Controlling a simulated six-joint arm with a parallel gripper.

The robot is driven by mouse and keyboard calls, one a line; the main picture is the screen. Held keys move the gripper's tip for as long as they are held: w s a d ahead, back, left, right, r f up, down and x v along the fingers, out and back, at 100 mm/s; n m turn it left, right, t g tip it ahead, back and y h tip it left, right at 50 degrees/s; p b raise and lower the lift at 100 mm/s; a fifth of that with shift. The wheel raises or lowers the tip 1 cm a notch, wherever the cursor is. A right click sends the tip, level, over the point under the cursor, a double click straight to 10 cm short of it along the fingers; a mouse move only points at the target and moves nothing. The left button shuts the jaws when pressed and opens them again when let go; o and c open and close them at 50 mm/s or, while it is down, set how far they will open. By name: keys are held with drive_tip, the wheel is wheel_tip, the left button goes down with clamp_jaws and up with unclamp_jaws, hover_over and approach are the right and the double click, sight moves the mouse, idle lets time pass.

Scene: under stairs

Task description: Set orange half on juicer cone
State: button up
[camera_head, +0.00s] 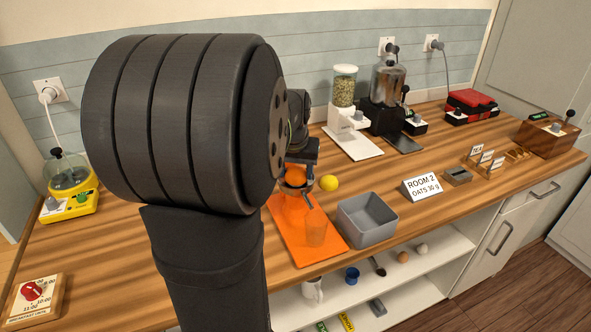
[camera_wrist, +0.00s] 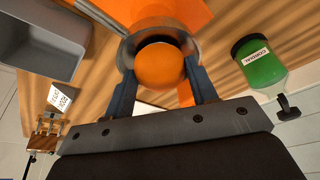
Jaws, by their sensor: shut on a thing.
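My gripper (camera_wrist: 162,85) is shut on the orange half (camera_wrist: 160,66), with one blue finger on each side of it. The rounded orange peel faces the wrist camera. Just beyond it is the round grey rim of the juicer (camera_wrist: 160,24); the cone is hidden behind the fruit. In the head view the orange half (camera_head: 296,173) shows below my gripper (camera_head: 297,163), over the juicer (camera_head: 296,187) on an orange mat (camera_head: 283,222). I cannot tell whether the orange half touches the cone. My arm hides part of this area.
A clear glass (camera_head: 316,228) stands on the mat's front part. A yellow lemon (camera_head: 329,183) and a grey bin (camera_head: 367,220) are to the right. A grain dispenser (camera_head: 345,115) stands behind.

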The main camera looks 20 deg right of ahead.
drive_tip(key=o, duration=1)
drive_tip(key=shift+s+a+f, duration=0.1)
drive_tip(key=shift+s+f, duration=0.05)
drive_tip(key=shift+f, duration=0.35)
drive_tip(key=shift+s+a+f, duration=0.1)
drive_tip(key=shift+f, duration=0.4)
drive_tip(key=shift+o, duration=0.8)
drive_tip(key=w+v, duration=0.1)
drive_tip(key=v, duration=1.8)
drive_tip(key=shift+d+r, duration=0.25)
drive_tip(key=shift+d, duration=0.15)
drive_tip(key=x, duration=1.6)
drive_tip(key=shift+s+a+f, duration=0.1)
drive_tip(key=shift+s+a, duration=0.05)
drive_tip(key=shift+s, duration=0.05)
